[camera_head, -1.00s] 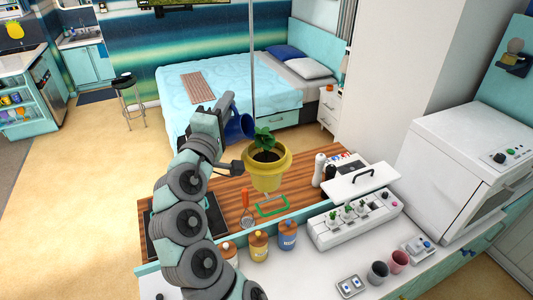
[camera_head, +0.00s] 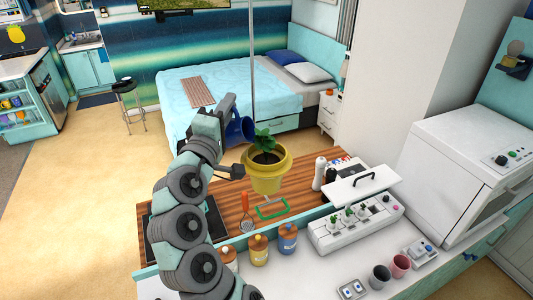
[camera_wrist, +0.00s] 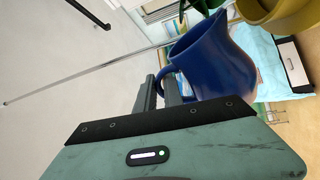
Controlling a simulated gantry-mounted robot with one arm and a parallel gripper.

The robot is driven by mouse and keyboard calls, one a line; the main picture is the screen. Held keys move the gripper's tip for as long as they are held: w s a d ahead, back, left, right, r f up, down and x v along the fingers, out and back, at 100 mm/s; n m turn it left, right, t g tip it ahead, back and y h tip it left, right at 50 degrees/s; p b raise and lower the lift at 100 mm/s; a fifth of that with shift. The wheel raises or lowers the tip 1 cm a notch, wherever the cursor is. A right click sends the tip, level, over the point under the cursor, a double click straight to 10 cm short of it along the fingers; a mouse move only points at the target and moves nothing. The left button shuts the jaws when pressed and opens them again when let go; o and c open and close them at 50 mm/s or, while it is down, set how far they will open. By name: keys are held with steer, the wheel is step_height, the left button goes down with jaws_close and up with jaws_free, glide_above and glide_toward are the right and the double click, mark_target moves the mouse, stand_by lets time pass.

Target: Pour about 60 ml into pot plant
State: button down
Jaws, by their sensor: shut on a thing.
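The blue jug (camera_head: 241,130) is held tilted, its mouth towards the pot plant on its right. It fills the middle of the wrist view (camera_wrist: 213,62). My gripper (camera_wrist: 163,92) is shut on the jug's handle side. The yellow pot (camera_head: 267,178) stands upright on the wooden counter, with dark soil and a green plant (camera_head: 264,140). The jug's mouth is close to the plant's left side and above the pot's rim in the head view. The pot's yellow rim also shows at the wrist view's upper right (camera_wrist: 287,18). No stream of liquid is discernible, and the jug's inside is hidden.
The wooden counter (camera_head: 224,192) bears a whisk (camera_head: 246,219) and a green-handled tool (camera_head: 272,209) in front of the pot. Shakers (camera_head: 320,173) stand right of it. Jars (camera_head: 259,250) and a white planter box (camera_head: 355,228) stand on the nearer white counter.

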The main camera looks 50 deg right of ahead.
steer(key=shift+s+d+f+m+b, duration=0.2)
steer(key=shift+s+m+b, duration=0.2)
steer(key=shift+m+b, duration=0.5)
steer(key=shift+s+d+r+g+b, duration=0.2)
steer(key=shift+s+g+b, duration=0.1)
steer(key=shift+s+b, duration=0.4)
steer(key=w+p, duration=0.1)
steer(key=p, duration=0.1)
steer(key=r+n+p, duration=0.1)
steer(key=p, duration=0.1)
steer(key=w+a+n+t+p, duration=0.1)
steer(key=p, duration=0.1)
steer(key=shift+w+r, duration=0.3)
steer(key=shift+w+a+f+n+p, duration=0.1)
steer(key=shift+w+f+n+p, duration=0.2)
steer(key=shift+f+n, duration=0.25)
steer(key=shift+w+a+f+n+p, duration=0.15)
steer(key=shift+f+n+p, duration=0.2)
steer(key=shift+n, duration=0.2)
steer(key=f+n, duration=0.1)
steer(key=w+f+n+y, duration=0.1)
steer(key=shift+w+a+n, duration=0.15)
steer(key=shift+a+n, duration=0.05)
steer(key=shift+n, duration=0.2)
steer(key=shift+w+a+n+t, duration=0.1)
steer(key=shift+w+n+t, duration=0.25)
steer(key=shift+n, duration=0.15)
steer(key=shift+r, duration=0.1)
